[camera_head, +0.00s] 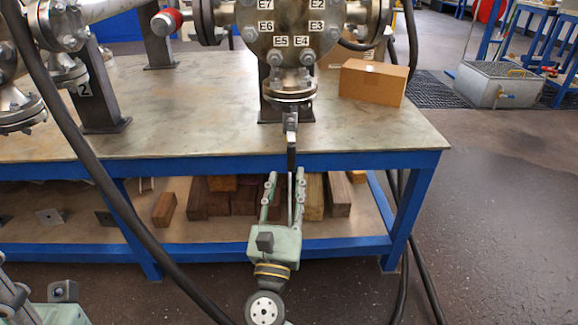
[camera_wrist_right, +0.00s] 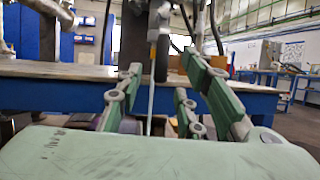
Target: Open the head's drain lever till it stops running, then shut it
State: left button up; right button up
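The vessel head (camera_head: 292,25) is a round bolted flange with tags such as E5 and E4. Its drain valve (camera_head: 290,90) hangs below over the table edge. The drain lever (camera_head: 291,150) points down, with a dark grip; it also shows in the right wrist view (camera_wrist_right: 162,58). My right gripper (camera_head: 286,178) is open below it, fingers up on either side of the lever's lower end, with gaps beside it. A thin pale vertical streak (camera_wrist_right: 150,108) runs below the valve, looking like liquid. My left gripper (camera_head: 58,300) is partly in frame at bottom left; its fingers are not clear.
A blue-framed table (camera_head: 330,163) carries the vessels. A cardboard box (camera_head: 373,82) stands right of the valve. Wooden blocks (camera_head: 225,198) lie on the lower shelf. A black hose (camera_head: 75,140) droops across the left, and cables hang at right.

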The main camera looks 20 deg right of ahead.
jog(key=v, duration=0.5)
dwell(0.3)
